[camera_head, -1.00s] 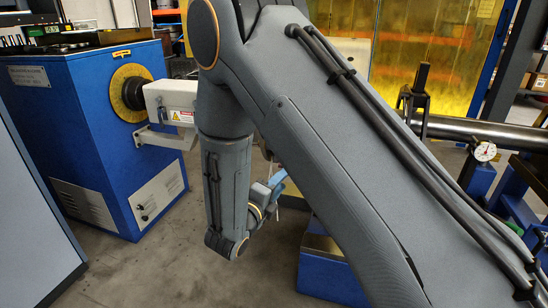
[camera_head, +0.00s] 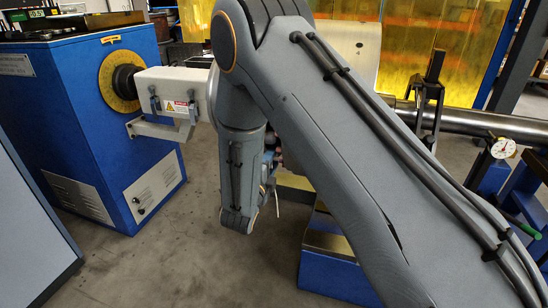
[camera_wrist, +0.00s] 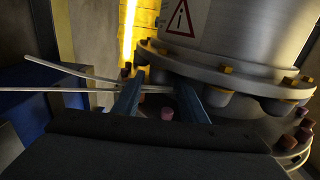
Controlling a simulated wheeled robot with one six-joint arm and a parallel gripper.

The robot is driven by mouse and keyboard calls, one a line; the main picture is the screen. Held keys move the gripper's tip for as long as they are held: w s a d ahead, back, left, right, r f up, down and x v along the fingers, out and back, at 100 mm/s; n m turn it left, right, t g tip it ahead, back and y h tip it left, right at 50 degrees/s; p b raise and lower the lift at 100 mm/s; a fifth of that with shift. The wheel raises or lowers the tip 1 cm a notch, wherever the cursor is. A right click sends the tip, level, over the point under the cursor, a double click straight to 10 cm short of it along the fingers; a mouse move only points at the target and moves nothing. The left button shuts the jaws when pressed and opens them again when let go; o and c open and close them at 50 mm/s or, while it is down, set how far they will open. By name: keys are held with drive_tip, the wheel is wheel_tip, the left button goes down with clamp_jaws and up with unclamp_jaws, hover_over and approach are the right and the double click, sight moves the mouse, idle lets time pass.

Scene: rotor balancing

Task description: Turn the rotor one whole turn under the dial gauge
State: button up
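The rotor's steel shaft (camera_head: 490,124) runs to the right in the head view. The white-faced dial gauge (camera_head: 503,148) stands at this shaft; its reading is too small to tell. In the wrist view a grey cylindrical body (camera_wrist: 235,35) with a warning label ends in a bolted flange (camera_wrist: 220,76). My gripper (camera_wrist: 160,82) has its two blue fingers apart, just below and left of the flange rim. A reddish bolt end (camera_wrist: 167,113) shows between the fingers; I see no clamped contact. In the head view my arm hides most of the rotor and the gripper.
A blue machine cabinet (camera_head: 75,130) with a yellow ring (camera_head: 117,82) and a white housing (camera_head: 170,90) stands at left. A blue pedestal (camera_head: 330,268) stands below my arm. Pale thin rods (camera_wrist: 75,88) lie left of my fingers. Grey floor is open at lower centre-left.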

drive_tip(key=shift+x, duration=1.15)
